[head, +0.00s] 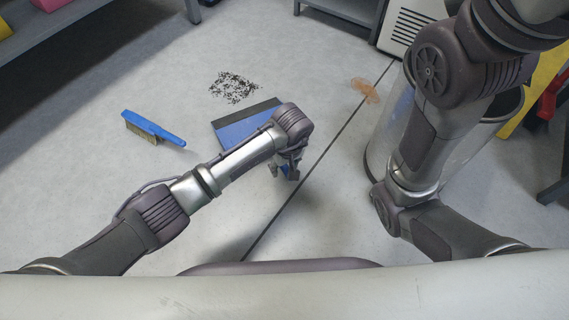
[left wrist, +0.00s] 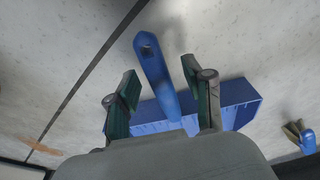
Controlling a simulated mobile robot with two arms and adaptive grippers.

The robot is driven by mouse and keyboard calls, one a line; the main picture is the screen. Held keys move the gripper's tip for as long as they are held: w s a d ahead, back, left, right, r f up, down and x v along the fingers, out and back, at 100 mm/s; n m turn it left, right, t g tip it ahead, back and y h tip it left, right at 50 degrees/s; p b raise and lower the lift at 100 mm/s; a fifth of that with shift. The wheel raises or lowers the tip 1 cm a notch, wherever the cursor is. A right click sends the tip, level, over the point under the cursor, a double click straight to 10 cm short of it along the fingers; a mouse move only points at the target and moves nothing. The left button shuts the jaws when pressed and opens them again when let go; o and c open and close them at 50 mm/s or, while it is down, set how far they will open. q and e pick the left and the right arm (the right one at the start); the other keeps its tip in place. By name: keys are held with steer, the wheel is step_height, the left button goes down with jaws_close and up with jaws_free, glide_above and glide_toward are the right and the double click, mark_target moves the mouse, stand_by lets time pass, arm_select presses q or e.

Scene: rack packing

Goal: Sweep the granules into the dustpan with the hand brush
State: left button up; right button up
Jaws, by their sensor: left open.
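Dark granules (head: 234,87) lie in a loose patch on the grey floor in the head view. The blue dustpan (head: 240,126) lies just below them, with a dark front edge toward them. The blue hand brush (head: 152,128) lies on the floor to the left, bristles down. My left gripper (head: 286,168) is above the dustpan's handle. In the left wrist view its open fingers (left wrist: 156,87) stand on either side of the blue handle (left wrist: 155,72), with gaps visible. The pan body (left wrist: 240,100) shows behind them. My right arm is at the right; its gripper is not visible.
A dark line (head: 320,155) crosses the floor right of the dustpan. A brown stain (head: 365,90) is beyond it. A transparent bin (head: 385,140) stands at the right, partly behind my right arm. Shelving (head: 75,35) is at the upper left. Floor around the brush is clear.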

arm_select(q)
step_height(320, 180, up, 12)
steer(key=s, duration=0.1)
steer(key=shift+s+d, duration=0.3)
steer(key=shift+d, duration=0.05)
steer(key=shift+s+f, duration=0.1)
